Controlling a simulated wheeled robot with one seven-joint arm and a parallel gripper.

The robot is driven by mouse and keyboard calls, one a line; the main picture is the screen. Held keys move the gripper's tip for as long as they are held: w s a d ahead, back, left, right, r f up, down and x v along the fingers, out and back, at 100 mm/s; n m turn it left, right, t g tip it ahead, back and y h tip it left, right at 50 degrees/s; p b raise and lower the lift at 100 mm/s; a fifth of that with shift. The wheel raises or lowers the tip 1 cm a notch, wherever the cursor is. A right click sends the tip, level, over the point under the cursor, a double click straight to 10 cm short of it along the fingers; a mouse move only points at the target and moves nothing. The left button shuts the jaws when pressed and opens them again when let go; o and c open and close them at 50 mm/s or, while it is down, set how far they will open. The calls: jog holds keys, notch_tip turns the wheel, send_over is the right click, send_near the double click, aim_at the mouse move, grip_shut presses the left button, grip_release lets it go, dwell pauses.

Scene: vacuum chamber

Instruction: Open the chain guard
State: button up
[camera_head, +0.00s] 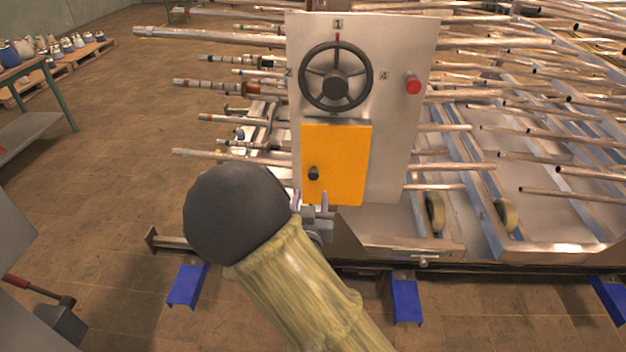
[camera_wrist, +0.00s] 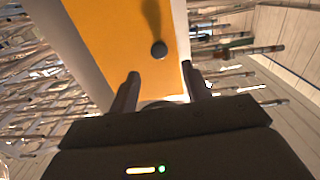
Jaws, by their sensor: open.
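The chain guard (camera_head: 345,165) is an orange-yellow panel on the lower part of a grey metal plate. It lies flat against the plate and looks closed. A small black knob (camera_head: 313,173) sits at its left side. In the wrist view the guard (camera_wrist: 110,30) fills the upper middle, and the knob (camera_wrist: 158,49) shows just beyond the fingers. My gripper (camera_head: 311,198) is just below the knob in the head view, its fingertips pointing up at the guard's lower part. In the wrist view my gripper (camera_wrist: 160,78) is open, with nothing between the fingers and the knob ahead of them.
The grey plate (camera_head: 390,140) also carries a black handwheel (camera_head: 336,77) above the guard and a red button (camera_head: 413,84). Many metal tubes (camera_head: 495,90) stick out around the plate. Blue supports (camera_head: 404,299) stand on the floor. A green-legged table (camera_head: 40,125) is at left.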

aim_at(313, 176)
jog(key=w+p, duration=0.1)
jog(key=w, duration=0.6)
jog(key=shift+w+d, duration=0.1)
jog(key=shift+d, duration=0.1)
grip_shut()
